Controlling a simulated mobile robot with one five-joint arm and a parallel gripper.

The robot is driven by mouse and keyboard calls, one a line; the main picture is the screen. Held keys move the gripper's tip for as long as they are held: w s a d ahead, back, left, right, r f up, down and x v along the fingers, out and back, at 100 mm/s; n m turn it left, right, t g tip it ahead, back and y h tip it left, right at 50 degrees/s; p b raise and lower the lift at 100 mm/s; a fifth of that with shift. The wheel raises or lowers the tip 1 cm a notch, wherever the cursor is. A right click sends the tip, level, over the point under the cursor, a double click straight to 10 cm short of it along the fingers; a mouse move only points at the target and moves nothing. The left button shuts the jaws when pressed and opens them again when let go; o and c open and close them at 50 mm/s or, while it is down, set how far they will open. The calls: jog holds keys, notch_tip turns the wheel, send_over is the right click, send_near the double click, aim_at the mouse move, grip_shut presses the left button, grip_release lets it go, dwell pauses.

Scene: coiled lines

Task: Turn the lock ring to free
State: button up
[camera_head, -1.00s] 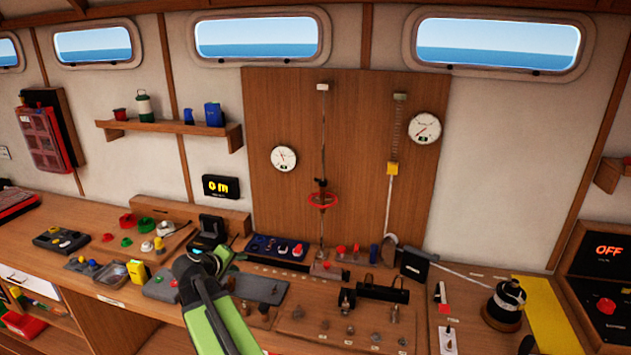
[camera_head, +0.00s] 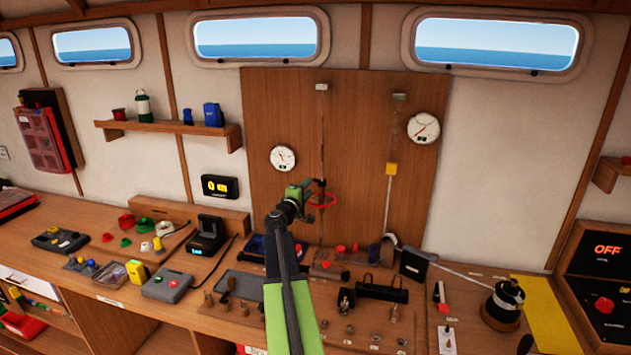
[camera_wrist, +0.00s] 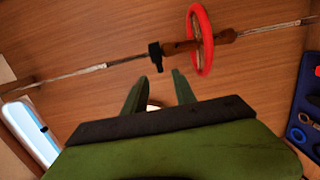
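A taut line with a fitting runs up the wooden wall panel. The fitting carries a red handwheel (camera_head: 331,200), which also shows in the wrist view (camera_wrist: 205,42). Next to the wheel is a short black collar with a stub (camera_wrist: 155,56), which looks like the lock ring; it also shows in the head view (camera_head: 320,183). My gripper (camera_wrist: 160,75) is open and empty, its two green fingers pointing at the collar from just short of it. In the head view my gripper (camera_head: 306,190) covers the left side of the fitting.
The bench below holds several small parts, a black cylinder (camera_head: 381,291) and a black spool (camera_head: 503,303).

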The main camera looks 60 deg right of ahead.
aim_at(315, 180)
jog(key=d, duration=0.2)
jog(key=w+d, duration=0.1)
jog(key=d, duration=0.4)
jog(key=shift+w+d, duration=0.25)
jog(key=shift+d, duration=0.1)
jog(key=shift+c, duration=0.4)
grip_shut()
